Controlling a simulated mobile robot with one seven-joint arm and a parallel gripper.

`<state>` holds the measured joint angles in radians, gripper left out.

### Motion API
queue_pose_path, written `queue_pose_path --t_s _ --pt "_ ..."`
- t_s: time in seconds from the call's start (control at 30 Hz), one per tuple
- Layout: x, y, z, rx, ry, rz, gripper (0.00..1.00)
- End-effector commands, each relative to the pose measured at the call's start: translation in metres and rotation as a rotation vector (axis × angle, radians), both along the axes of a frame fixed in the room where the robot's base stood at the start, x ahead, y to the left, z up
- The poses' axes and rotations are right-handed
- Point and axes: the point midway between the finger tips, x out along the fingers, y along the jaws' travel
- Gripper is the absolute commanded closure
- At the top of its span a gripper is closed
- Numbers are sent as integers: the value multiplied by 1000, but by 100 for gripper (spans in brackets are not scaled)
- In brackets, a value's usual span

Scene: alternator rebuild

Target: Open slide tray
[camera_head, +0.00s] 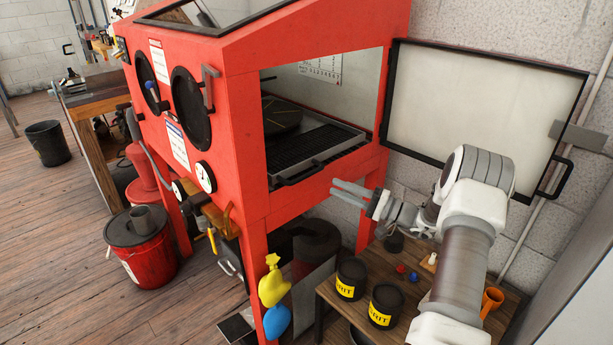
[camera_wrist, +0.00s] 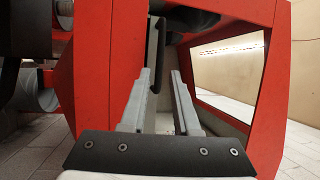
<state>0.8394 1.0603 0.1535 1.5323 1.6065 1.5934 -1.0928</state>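The slide tray (camera_head: 335,156) is a grey-rimmed tray with a dark grate inside the red cabinet (camera_head: 245,110), at its open side. A dark bar handle (camera_head: 298,174) runs along the tray's near edge. My gripper (camera_head: 336,188) is outside the cabinet, to the right of the handle and apart from it. Its two grey fingers point toward the opening, open and empty. In the wrist view the fingers (camera_wrist: 160,74) are spread apart. A dark upright bar (camera_wrist: 154,55), apparently the tray handle in a turned view, shows beyond the tips.
The cabinet's side door (camera_head: 480,95) stands wide open on the right. Below my arm, a wooden table (camera_head: 335,292) holds black grit cans (camera_head: 351,278) and small items. The space before the opening is clear.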

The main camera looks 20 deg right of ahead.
Motion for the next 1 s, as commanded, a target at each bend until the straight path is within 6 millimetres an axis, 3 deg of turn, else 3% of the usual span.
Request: queue_pose_path --t_s 0.2,0.5,0.9,0.93,1.0 --pt "34 35 8 -1 -1 4 70" --pt "66 67 16 0 0 2 70" --pt "72 72 18 -1 1 0 70" --pt "72 72 18 -1 1 0 72" --pt "72 72 18 -1 1 0 85"
